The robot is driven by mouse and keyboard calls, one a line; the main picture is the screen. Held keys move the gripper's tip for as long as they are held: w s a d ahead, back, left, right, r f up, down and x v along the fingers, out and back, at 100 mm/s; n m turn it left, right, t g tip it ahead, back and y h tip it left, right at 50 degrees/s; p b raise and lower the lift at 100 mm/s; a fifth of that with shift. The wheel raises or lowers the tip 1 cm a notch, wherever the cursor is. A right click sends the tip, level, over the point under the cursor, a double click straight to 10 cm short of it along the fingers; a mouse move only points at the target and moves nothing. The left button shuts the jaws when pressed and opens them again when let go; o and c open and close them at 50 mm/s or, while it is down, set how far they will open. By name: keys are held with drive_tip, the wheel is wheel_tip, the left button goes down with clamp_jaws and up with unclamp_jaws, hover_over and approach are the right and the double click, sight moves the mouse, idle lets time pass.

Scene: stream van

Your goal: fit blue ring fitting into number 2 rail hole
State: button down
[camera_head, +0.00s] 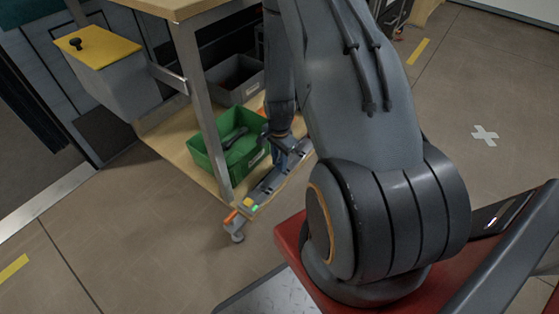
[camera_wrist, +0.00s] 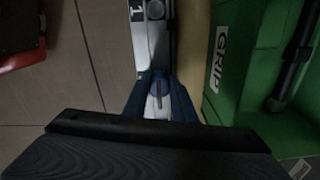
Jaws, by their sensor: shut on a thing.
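A grey rail (camera_head: 266,187) lies along the edge of the low wooden shelf, with orange, yellow and green marks at its near end. In the wrist view the rail (camera_wrist: 172,35) runs up and away, with a "1" label and a round dark hole (camera_wrist: 155,9) beside it. My gripper (camera_head: 281,151) is over the rail, pointing down. In the wrist view my gripper (camera_wrist: 160,104) is shut on the blue ring fitting (camera_wrist: 159,88), mostly hidden between the fingers. The number 2 hole is not visible; I cannot tell whether the fitting touches the rail.
A green crate (camera_head: 205,160) with a dark tool in it stands close beside the rail; its wall shows "GRIP" in the wrist view (camera_wrist: 222,58). A grey bin (camera_head: 238,90) is behind it. A table leg (camera_head: 205,110) stands near the crate. Open floor lies left.

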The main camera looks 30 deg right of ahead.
drive_tip(key=shift+f, duration=0.4)
drive_tip(key=c, duration=1.4)
unclamp_jaws()
drive_tip(key=shift+r+p, duration=1.35)
drive_tip(key=shift+r, duration=2.55)
